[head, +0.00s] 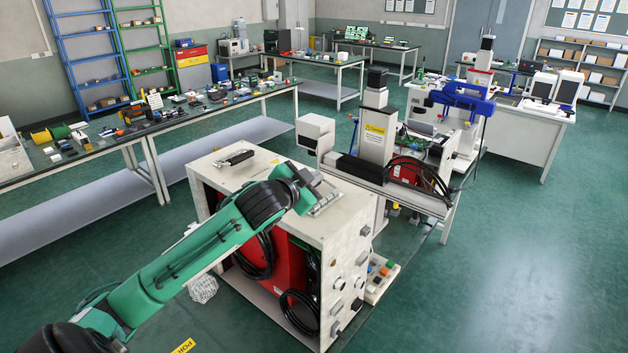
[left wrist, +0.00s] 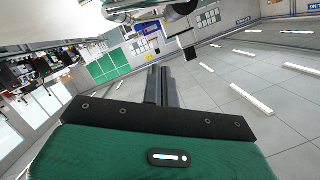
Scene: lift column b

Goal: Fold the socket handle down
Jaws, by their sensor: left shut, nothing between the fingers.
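My left gripper (head: 309,180) is at the end of the green arm, over the near right part of the top of a white cabinet (head: 345,250). In the left wrist view its two dark fingers (left wrist: 159,75) lie together, with nothing seen between them. A small grey metal fitting (head: 327,204) shows on the cabinet top beside the gripper, partly hidden by it. A dark handle-like piece (head: 237,158) lies on the far left of the same top. I cannot tell which of these is the socket handle, or whether the gripper touches the fitting. My right gripper is not in view.
A machine with a grey column (head: 377,135) and black cables stands just behind the cabinet. A long bench (head: 150,130) with many small parts runs along the left. A white table (head: 545,112) stands at the right. The green floor at the right is clear.

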